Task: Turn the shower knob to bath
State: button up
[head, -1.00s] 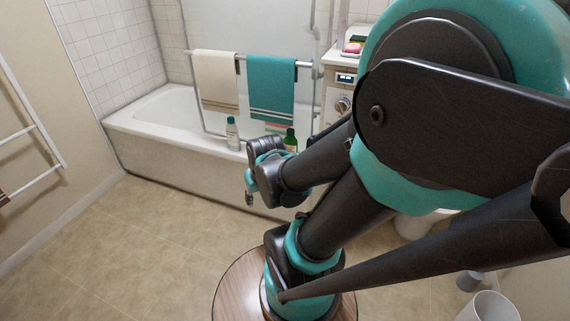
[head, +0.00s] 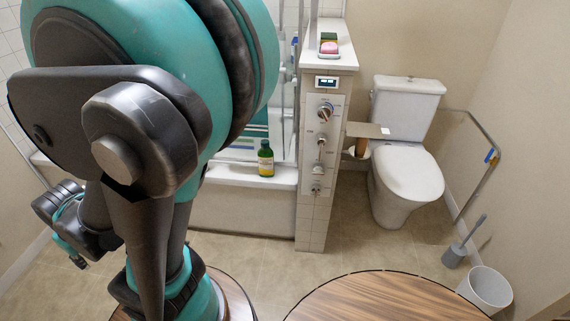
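A grey control panel (head: 332,158) is fixed to the front of a white tiled half-wall right of the tub in the head view. A large round silver knob (head: 325,113) sits near its top, with smaller fittings (head: 319,168) below it. The markings are too small to read, so I cannot tell which setting the knob points to. My gripper (head: 79,262) hangs at the far left, well away from the panel and touching nothing that I can see. Its fingers are small and dark, and I cannot tell whether they are open or shut.
My arm hides much of the bathtub (head: 240,210). A green bottle (head: 265,160) stands on its rim. A small display (head: 326,82) sits above the panel. Right of the half-wall are a toilet (head: 405,180), a brush holder (head: 454,256) and a bin (head: 487,290). A round wooden tabletop (head: 390,298) fills the front.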

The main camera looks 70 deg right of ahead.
aim_at(318, 169)
jog(key=i+j, duration=0.1)
jog(key=i, duration=1.75)
jog(key=i+z, duration=0.1)
jog(key=z, duration=0.35)
jog(key=i+z, duration=0.1)
jog(key=z, duration=0.8)
jog(key=i+j+z, duration=0.1)
jog(key=z, duration=0.8)
jog(key=i+l+z, duration=0.1)
jog(key=z, duration=0.85)
jog(key=k+j+z, duration=0.05)
